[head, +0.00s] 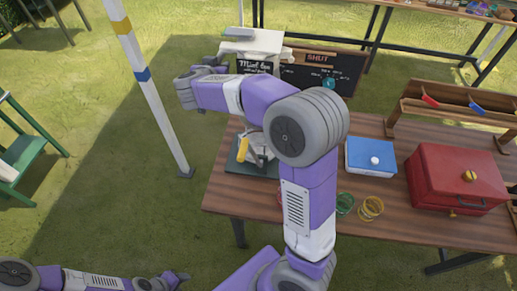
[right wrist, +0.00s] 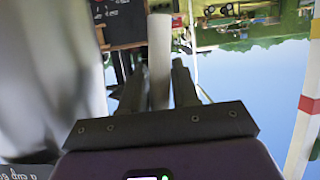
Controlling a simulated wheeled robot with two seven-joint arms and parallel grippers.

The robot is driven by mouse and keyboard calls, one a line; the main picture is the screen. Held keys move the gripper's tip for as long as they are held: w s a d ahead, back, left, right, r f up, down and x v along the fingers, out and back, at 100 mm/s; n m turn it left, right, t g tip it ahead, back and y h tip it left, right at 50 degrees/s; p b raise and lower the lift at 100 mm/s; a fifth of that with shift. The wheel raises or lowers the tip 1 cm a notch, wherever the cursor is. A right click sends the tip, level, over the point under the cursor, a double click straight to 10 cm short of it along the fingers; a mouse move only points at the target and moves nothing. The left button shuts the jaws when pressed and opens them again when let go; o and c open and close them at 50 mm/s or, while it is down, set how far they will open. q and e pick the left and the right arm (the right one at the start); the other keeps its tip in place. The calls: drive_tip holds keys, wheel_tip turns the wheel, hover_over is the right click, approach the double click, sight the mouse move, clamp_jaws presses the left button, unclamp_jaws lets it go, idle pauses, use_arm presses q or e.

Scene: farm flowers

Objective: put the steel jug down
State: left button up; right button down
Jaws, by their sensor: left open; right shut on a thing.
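My right gripper (right wrist: 160,72) is shut in the right wrist view on a pale upright strip (right wrist: 160,45), which looks like the steel jug's handle. A large blurred grey-white surface fills the left of that view (right wrist: 45,75), probably the jug's body. In the head view my right arm reaches up and left across the table, and its forearm and wrist hide most of what it holds. My left gripper (head: 178,277) is open and empty at the bottom left, low over the grass and apart from the table.
The wooden table (head: 385,215) holds a dark mat (head: 238,163), a blue box (head: 371,157), a red box (head: 455,178) and coloured rings (head: 370,208). A chalkboard (head: 340,77) stands behind. A white pole (head: 152,95) rises at left. Bare tabletop shows near the front edge.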

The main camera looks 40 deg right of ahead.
drive_tip(key=shift+s+r, duration=0.1)
drive_tip(key=shift+r, duration=0.1)
wheel_tip(320, 180, down, 18)
drive_tip(key=b, duration=0.8)
drive_tip(key=shift+r, duration=0.2)
drive_tip(key=shift+f, duration=0.1)
drive_tip(key=c, duration=0.8)
unclamp_jaws()
drive_tip(key=shift+a+f, duration=0.1)
drive_tip(key=shift+f, duration=0.05)
drive_tip(key=shift+c, duration=0.2)
drive_tip(key=p+v, duration=0.2)
drive_tip(key=v, duration=1)
drive_tip(key=shift+p, duration=0.35)
